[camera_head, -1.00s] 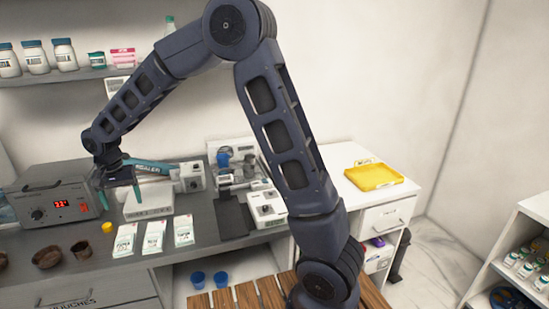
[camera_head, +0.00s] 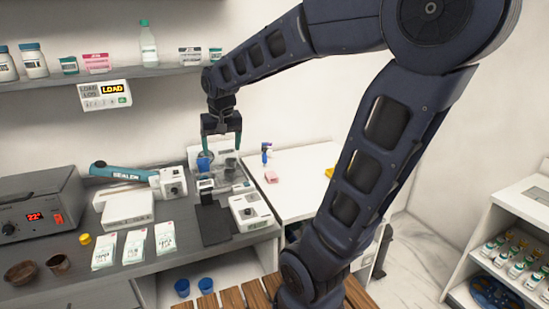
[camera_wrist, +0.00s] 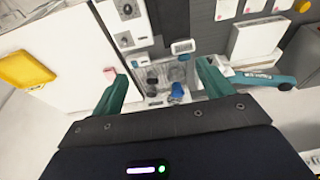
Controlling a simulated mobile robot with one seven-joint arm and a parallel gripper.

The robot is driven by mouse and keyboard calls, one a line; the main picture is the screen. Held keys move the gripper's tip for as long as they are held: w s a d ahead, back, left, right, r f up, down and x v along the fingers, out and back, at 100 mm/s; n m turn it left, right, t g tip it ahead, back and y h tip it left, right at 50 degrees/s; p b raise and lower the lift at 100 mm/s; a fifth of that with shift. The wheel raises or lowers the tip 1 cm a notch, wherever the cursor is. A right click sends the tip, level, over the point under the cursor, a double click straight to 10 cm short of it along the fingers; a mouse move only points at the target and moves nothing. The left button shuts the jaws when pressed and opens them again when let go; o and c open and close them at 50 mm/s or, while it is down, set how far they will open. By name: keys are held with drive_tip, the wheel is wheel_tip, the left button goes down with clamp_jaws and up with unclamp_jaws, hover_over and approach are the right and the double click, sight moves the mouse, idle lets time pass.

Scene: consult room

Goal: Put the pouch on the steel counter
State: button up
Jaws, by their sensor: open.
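Several white printed packets that look like pouches lie in a row on the dark grey counter (camera_head: 75,280): a left pouch (camera_head: 104,251), a middle pouch (camera_head: 135,247) and a right pouch (camera_head: 165,237). Their ends show at the top right of the wrist view, with the right pouch (camera_wrist: 226,9) nearest. I cannot tell which pouch is meant, or whether this counter is steel. My gripper (camera_head: 222,146) is open and empty, high above the back right of the counter. In the wrist view its spread fingers (camera_wrist: 161,76) have nothing between them but equipment farther below.
A sealer (camera_head: 128,208) with a teal arm (camera_head: 122,173) stands behind the pouches. White devices (camera_head: 250,209) and blue cups stand right of it. A shelf with bottles (camera_head: 148,45) runs above. A white worktop (camera_head: 296,196) on the right has free room.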

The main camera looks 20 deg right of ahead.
drive_tip(key=s+d+f+t, duration=0.1)
drive_tip(key=s+d, duration=1.1)
drive_tip(key=shift+d+t, duration=0.15)
drive_tip(key=shift+t, duration=0.15)
